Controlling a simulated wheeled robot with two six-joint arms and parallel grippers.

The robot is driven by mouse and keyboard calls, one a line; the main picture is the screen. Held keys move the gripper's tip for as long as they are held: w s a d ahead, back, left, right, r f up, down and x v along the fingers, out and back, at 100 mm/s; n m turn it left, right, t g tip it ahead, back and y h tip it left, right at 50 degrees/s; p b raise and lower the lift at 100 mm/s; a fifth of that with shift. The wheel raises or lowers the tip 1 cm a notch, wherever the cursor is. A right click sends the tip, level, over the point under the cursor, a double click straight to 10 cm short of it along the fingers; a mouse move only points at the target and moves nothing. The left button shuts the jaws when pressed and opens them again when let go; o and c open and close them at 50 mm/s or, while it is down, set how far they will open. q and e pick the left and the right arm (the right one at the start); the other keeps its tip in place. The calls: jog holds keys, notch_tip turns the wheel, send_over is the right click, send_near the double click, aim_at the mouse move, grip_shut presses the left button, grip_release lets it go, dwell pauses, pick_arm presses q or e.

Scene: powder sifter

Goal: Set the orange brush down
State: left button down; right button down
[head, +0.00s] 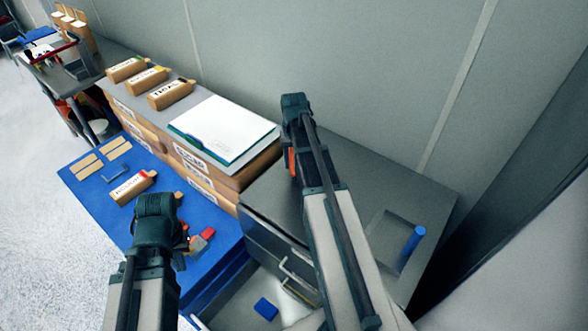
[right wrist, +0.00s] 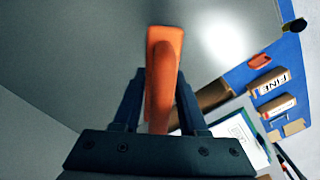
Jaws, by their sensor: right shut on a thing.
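The orange brush (head: 291,162) is in my right gripper (head: 297,125), over the grey cabinet top (head: 345,160). In the right wrist view the brush (right wrist: 164,75) stands between the two fingers of the right gripper (right wrist: 161,105), which is shut on it. I cannot tell whether the brush touches the cabinet top. My left gripper (head: 157,215) hangs over the blue table; its fingers are hidden below its body and no held thing shows.
A shallow recess with a blue cylinder (head: 410,246) is on the cabinet's right. The drawer (head: 235,300) below is open, with a blue block (head: 265,309) in it. A white-topped folder (head: 222,128) and labelled wooden blocks (head: 170,94) lie left. A red-grey piece (head: 202,239) is on the blue table.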

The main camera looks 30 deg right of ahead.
jog(key=shift+f+b, duration=1.2)
jog(key=shift+f, duration=0.5)
jog(key=shift+s+f, duration=0.1)
jog(key=shift+f, duration=0.15)
jog(key=shift+c, duration=2.2)
grip_release()
notch_tip(320, 180, up, 13)
jog(key=p, duration=1.2)
jog(key=shift+f, duration=0.15)
jog(key=shift+f, duration=0.1)
